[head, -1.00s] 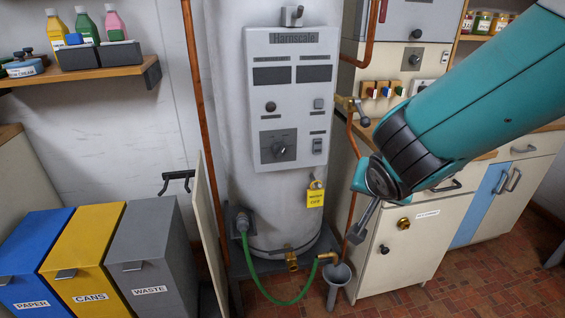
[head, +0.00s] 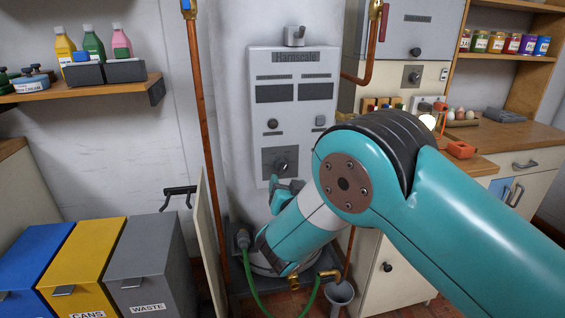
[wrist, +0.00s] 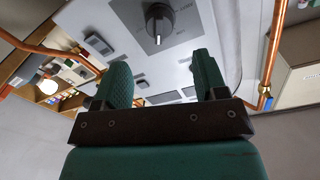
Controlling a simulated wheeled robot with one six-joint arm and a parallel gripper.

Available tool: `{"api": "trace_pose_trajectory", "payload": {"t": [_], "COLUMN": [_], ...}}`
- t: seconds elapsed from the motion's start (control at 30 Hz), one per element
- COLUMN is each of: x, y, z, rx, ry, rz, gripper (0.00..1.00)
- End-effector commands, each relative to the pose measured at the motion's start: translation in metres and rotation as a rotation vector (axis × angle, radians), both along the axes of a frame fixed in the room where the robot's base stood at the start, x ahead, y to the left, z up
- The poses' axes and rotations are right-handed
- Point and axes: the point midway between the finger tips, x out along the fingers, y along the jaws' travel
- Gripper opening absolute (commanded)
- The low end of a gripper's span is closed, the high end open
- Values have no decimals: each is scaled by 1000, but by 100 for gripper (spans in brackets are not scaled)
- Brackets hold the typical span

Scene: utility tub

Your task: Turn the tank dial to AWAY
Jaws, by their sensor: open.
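The tank dial (head: 281,165) is a dark knob on a dark square plate, low on the light grey Harnscale panel (head: 317,130) of the white tank. In the wrist view the dial (wrist: 158,24) shows beyond the fingers, near the top middle. My gripper (head: 288,190) is just below the dial in the head view. In the wrist view my gripper (wrist: 163,78) has its two green fingers wide apart with nothing between them. The fingers appear apart from the dial. The dial's markings are too small to read.
A copper pipe (head: 205,130) runs up left of the tank, and another (head: 371,50) is at its upper right. Grey (head: 147,265) and yellow (head: 85,270) bins stand at lower left. A small lever (head: 294,36) sits above the panel. Space in front of the panel's upper part is clear.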

Motion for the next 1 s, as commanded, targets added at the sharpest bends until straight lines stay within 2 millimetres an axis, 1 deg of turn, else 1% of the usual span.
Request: {"api": "trace_pose_trajectory", "payload": {"t": [0.03,0.2,0.3,0.4,0.57,0.83,0.87,0.9,0.97,1.0], "x": [13,47,62,72,81,82,82,82,82,82], "y": [1,10,13,16,18,19,19,19,19,19], "z": [4,2,1,0,0,-1,-1,-1,-1,0], "rx": [4,2,2,1,0,-1,-1,-1,-1,-1], "ry": [-1,0,0,1,2,2,2,1,1,1], "rz": [-5,-4,-3,-3,-2,0,0,-1,-1,-1], "gripper": [66,66,66,66,66,66,64,54,40,31]}}
